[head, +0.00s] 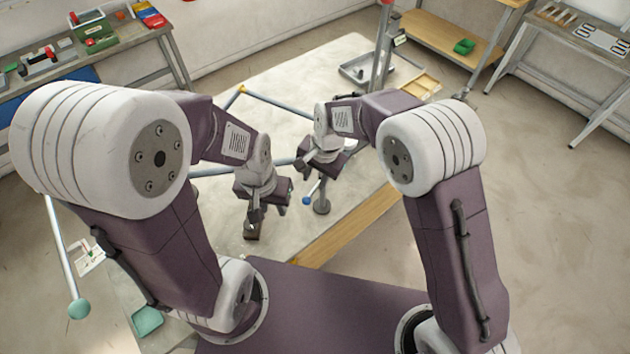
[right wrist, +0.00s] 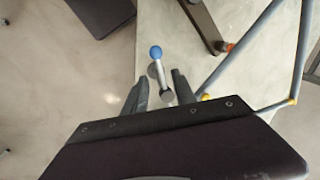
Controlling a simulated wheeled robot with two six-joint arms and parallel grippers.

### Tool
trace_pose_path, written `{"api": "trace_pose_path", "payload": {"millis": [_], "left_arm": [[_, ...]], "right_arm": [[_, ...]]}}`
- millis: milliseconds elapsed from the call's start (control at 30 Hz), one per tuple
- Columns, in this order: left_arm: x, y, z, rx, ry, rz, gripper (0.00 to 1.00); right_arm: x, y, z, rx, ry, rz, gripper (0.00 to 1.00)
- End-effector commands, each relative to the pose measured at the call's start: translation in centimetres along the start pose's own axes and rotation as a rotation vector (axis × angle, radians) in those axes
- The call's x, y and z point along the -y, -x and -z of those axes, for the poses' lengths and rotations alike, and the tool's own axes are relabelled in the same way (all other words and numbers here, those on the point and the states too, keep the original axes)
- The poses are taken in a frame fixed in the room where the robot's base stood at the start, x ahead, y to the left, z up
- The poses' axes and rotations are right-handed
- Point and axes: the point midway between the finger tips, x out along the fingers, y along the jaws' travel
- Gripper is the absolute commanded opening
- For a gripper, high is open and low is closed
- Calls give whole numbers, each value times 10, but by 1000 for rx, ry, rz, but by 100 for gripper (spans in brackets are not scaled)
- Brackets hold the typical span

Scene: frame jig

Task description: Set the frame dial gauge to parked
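A small stand with a round grey foot (head: 322,206) and a blue ball (head: 306,200) on a light rod is on the table by my right gripper (head: 308,184). I take it for the dial gauge; no dial face is readable. In the right wrist view the blue ball (right wrist: 155,52) and its rod point up the picture, with the dark rod end between the fingers of my right gripper (right wrist: 160,90). These fingers are apart, and I see no contact. My left gripper (head: 254,212) points down over a dark brown block (head: 252,232); its fingers are too small to judge.
A frame of blue-grey tubes (head: 277,103) with yellow joints lies on the table, beyond and beside my grippers. A grey tray (head: 352,72) and a tan tray (head: 420,86) are at the far end. The right wrist view shows a dark bar (right wrist: 203,25) near the ball.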

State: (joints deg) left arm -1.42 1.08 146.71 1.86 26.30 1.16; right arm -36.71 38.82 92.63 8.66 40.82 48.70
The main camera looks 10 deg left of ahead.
Motion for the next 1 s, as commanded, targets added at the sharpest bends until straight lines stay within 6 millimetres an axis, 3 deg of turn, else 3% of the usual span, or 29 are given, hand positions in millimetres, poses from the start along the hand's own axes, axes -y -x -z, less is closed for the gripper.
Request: {"api": "trace_pose_path", "payload": {"millis": [200, 400, 700, 733, 833, 1000], "left_arm": [[0, 21, 2, -1, 0, 0, 33], [-1, 30, 3, -1, 0, 0, 33], [-1, 29, 3, -1, 0, 0, 33], [-1, 29, 3, -1, 0, 0, 33], [-1, 29, 3, -1, 0, 0, 33], [-1, 29, 3, -1, 0, 0, 33]], "right_arm": [[-1, -42, -1, 4, -1, -5, 32], [-1, -72, 0, 1, 0, -2, 32], [-1, -80, 0, 0, 0, 0, 32], [-1, -80, 0, 0, 0, 0, 30], [-1, -80, 0, -1, 0, 0, 2], [-1, -79, 1, -1, 0, 0, 0]]}}
